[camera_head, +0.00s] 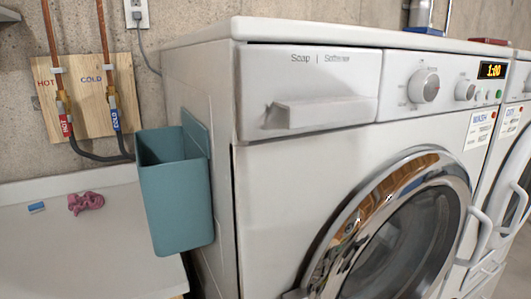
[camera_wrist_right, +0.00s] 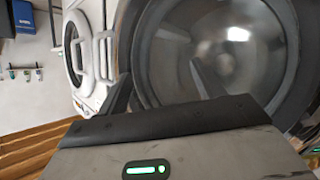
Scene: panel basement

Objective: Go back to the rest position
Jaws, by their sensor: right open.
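My right gripper (camera_wrist_right: 159,72) shows in the right wrist view. Its two dark fingers are spread apart with nothing between them. Behind them is the round dark door (camera_wrist_right: 235,45) of a front-loading machine; how far the fingers are from it is hard to tell. Neither gripper shows in the head view, and my left gripper is in no view. The white washer (camera_head: 290,190) fills the middle and right of the head view, with its soap drawer (camera_head: 305,90) and chrome-ringed round door (camera_head: 400,235) in front. The door appears closed.
A teal bin (camera_head: 175,195) hangs on the washer's left side. A white surface (camera_head: 90,245) at left holds a pink cloth-like item (camera_head: 85,202) and a small blue item (camera_head: 37,207). A second machine (camera_head: 515,165) stands at right. The right wrist view shows a blue box (camera_wrist_right: 75,22).

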